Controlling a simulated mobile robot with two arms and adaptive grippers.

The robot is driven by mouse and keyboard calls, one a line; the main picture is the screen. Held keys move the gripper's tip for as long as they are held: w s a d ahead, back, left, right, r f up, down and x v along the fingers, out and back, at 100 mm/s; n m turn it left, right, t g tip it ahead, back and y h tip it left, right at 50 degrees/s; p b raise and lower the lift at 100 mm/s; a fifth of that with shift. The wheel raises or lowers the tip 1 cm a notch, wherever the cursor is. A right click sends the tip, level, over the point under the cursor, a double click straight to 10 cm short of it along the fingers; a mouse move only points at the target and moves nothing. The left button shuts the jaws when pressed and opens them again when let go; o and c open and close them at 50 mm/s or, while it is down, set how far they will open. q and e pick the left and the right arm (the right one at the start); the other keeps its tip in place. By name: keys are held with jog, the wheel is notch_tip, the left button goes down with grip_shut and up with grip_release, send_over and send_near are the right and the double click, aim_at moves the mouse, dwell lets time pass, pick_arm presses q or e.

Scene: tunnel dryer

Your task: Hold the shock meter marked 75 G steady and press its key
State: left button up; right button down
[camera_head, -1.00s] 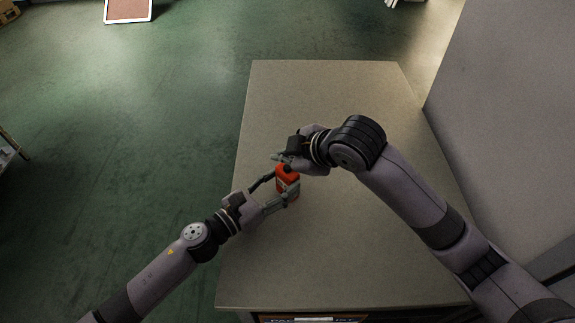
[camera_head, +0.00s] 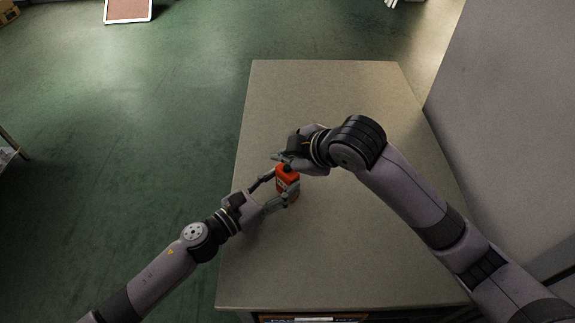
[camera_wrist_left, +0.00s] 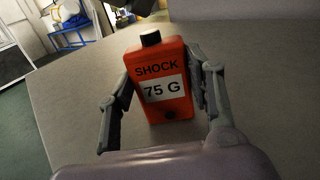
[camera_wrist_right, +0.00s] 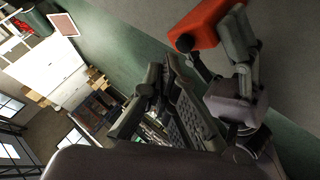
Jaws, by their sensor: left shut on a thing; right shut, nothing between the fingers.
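The red shock meter (camera_head: 287,181) stands on the table near its left edge. Its label reads SHOCK 75 G in the left wrist view (camera_wrist_left: 166,89). My left gripper (camera_head: 284,189) is shut on the meter, with one finger on each side. My right gripper (camera_head: 279,157) is shut and empty, with its tips close beside the black key. In the right wrist view the closed fingertips (camera_wrist_right: 163,68) are near the key (camera_wrist_right: 184,43); I cannot tell whether they touch it.
The grey tabletop (camera_head: 330,90) is otherwise clear around the meter. A tall grey panel (camera_head: 520,110) stands along the right side. Green floor (camera_head: 120,120) lies open to the left. A reddish board with a white frame (camera_head: 128,10) is far off.

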aim_at(285, 170)
jog(key=shift+f, duration=0.1)
jog(key=shift+f, duration=0.35)
jog(key=shift+f, duration=0.6)
dwell(1.0)
jog(key=shift+r, duration=1)
jog(key=shift+r, duration=2.55)
pick_arm(q)
jog(key=o, duration=1.3)
jog(key=shift+c, duration=0.2)
